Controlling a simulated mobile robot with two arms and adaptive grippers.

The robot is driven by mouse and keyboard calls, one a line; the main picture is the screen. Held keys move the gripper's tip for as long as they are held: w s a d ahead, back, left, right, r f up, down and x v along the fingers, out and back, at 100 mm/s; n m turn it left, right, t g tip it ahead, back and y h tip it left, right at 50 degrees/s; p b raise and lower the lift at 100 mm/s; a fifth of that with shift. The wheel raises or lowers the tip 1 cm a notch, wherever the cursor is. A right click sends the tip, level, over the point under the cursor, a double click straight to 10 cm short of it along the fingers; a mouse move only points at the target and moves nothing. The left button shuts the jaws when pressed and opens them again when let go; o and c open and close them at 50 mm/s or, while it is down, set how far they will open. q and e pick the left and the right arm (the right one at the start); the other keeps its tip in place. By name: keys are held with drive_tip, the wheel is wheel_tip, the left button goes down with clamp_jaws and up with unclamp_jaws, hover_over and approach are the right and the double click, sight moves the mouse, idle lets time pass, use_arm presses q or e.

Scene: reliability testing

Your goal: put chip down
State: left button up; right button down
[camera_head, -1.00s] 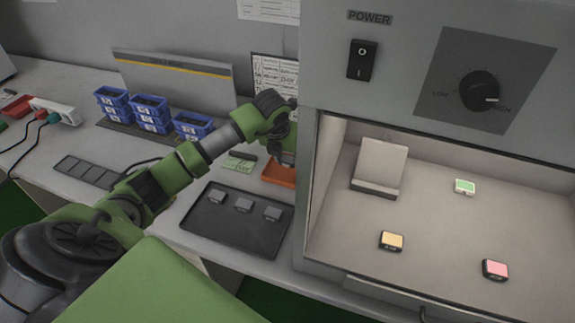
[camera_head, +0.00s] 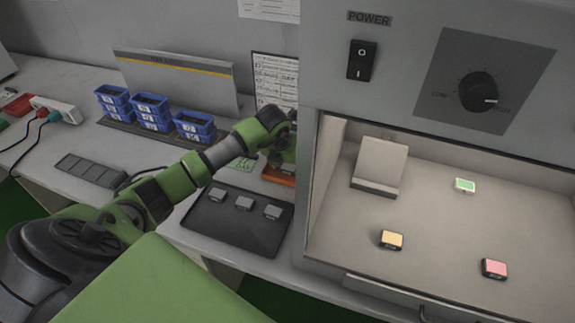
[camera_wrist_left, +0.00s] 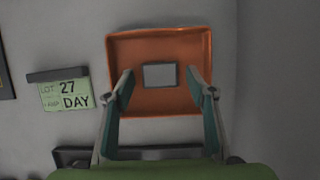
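A grey square chip (camera_wrist_left: 159,76) lies in the orange tray (camera_wrist_left: 160,41) in the left wrist view. The tray also shows in the head view (camera_head: 279,174), partly hidden behind my left gripper. My left gripper (camera_wrist_left: 160,82) is open over the tray, with one finger on each side of the chip and a visible gap to it on both sides. How high the fingertips are above the tray is hard to tell. In the head view the left gripper (camera_head: 284,162) is small and dark. My right gripper is not in view.
A black tray (camera_head: 235,235) with three grey chips stands in front of the orange tray. The machine's open chamber (camera_head: 440,215) at right holds green, yellow and pink chips and a slanted stand. Blue bins (camera_head: 150,112) stand behind left. A "LOT 27 DAY" card (camera_wrist_left: 66,95) lies beside the orange tray.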

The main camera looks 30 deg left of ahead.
use_arm(q)
drive_tip(key=shift+r, duration=0.1)
drive_tip(key=v, duration=1.2)
drive_tip(key=shift+b, duration=0.35)
drive_tip(key=shift+s, duration=0.1)
